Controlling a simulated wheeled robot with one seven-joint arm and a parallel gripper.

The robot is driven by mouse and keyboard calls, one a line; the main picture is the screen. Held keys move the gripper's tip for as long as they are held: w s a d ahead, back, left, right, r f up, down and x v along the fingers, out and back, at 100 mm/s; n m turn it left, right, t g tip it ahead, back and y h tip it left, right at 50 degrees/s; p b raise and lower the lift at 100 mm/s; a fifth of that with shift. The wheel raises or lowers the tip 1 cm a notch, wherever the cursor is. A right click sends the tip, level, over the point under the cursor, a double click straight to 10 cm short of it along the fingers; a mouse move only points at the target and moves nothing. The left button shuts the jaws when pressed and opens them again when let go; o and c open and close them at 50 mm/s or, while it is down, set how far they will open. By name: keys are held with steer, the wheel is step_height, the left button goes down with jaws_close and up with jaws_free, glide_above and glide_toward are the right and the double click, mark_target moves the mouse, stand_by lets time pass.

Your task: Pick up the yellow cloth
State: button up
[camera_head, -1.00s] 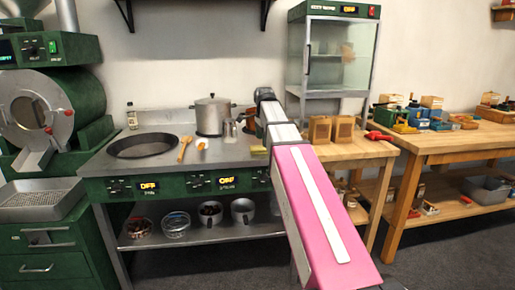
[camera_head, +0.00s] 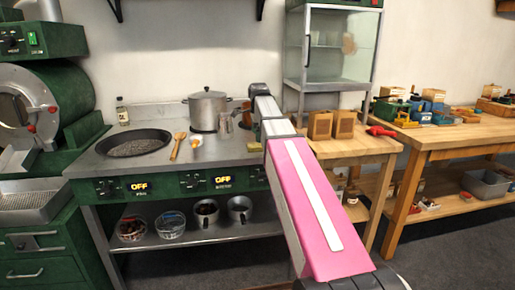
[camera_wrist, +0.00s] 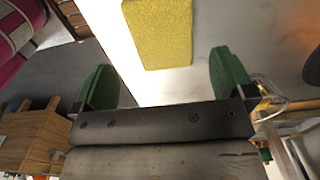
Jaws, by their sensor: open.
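The yellow cloth (camera_wrist: 158,34) lies flat on the grey metal counter in the wrist view, at the top middle. It looks like a rough rectangle. My gripper (camera_wrist: 165,75) is open and empty, its two green fingers wide apart, with the cloth ahead of and between them and not touched.
The metal counter (camera_head: 110,165) holds a dark pan (camera_head: 135,143), wooden utensils (camera_head: 178,146) and a lidded pot (camera_head: 208,110). Two wooden boxes (camera_head: 331,125) stand right of my arm, below a glass cabinet (camera_head: 340,50). A second wooden bench (camera_head: 460,131) is at right.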

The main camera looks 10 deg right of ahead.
mark_target(258, 144)
steer(key=shift+w+f, duration=0.2)
steer(key=shift+f, duration=2.35)
steer(key=c, duration=0.9)
